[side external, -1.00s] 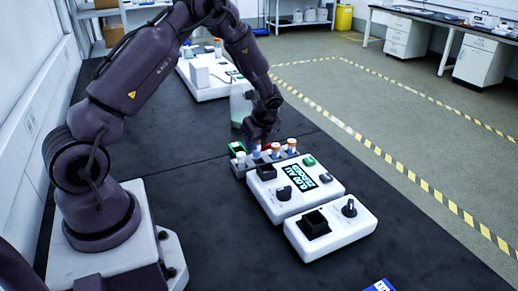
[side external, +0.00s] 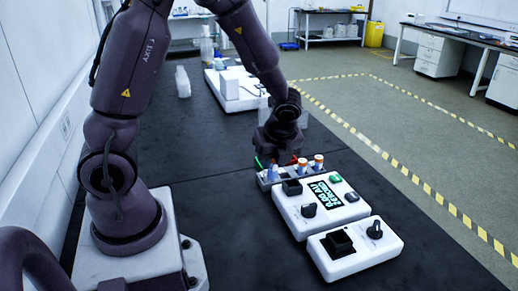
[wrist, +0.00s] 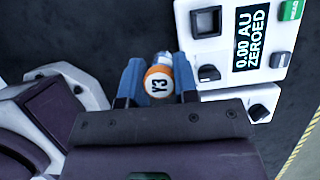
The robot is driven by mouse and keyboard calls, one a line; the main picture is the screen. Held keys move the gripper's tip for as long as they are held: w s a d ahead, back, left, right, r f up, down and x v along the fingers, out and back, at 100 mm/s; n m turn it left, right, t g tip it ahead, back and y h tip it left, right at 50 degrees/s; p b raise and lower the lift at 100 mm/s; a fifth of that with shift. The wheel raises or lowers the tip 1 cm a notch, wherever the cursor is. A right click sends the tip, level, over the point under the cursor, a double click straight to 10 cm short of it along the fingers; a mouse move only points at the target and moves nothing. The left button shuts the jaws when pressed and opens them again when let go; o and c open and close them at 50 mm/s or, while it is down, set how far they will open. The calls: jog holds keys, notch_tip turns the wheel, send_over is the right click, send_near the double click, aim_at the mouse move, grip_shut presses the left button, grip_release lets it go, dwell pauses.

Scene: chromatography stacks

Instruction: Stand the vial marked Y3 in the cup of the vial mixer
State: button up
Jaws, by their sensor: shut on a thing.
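My gripper (wrist: 158,84) is shut on the vial marked Y3 (wrist: 158,84). The wrist view looks onto its orange and white cap between the two blue-grey fingers. Its pale body shows beyond the cap. In the side view my gripper (side external: 280,152) appears over the rack area, and the held vial is not clearly made out. The vial mixer (side external: 370,257) is the small white box nearest that camera, with a black square cup (side external: 340,242) and a knob. The cup looks empty. In the wrist view the mixer (wrist: 235,96) is partly covered by my gripper, and its cup is hidden.
A white photometer (side external: 322,220) with a display reading 0.00 AU ZEROED stands between mixer and rack. The grey rack (side external: 290,176) holds orange-capped vials (side external: 318,161), partly hidden by my gripper. A white tray (side external: 235,100) is farther back. The dark bench left of the mixer is clear.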

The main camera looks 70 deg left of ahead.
jog(key=w+d+m+t+h, duration=0.15)
jog(key=w+d+m, duration=0.3)
jog(key=d, duration=0.45)
jog(key=w+d+m+t+h, duration=0.1)
jog(key=w+d+m+t, duration=0.1)
jog(key=w+d+m, duration=0.5)
send_over(343, 235)
jog(key=s+d, duration=0.1)
jog(key=s, duration=0.1)
jog(key=shift+t+y, duration=0.25)
jog(key=shift+w+f, duration=0.15)
jog(key=shift+f, duration=0.95)
jog(key=shift+w+f, duration=0.1)
jog(key=shift+f, duration=1)
jog(key=shift+f, duration=1.4)
jog(key=o, duration=1)
notch_tip(343, 235, up, 8)
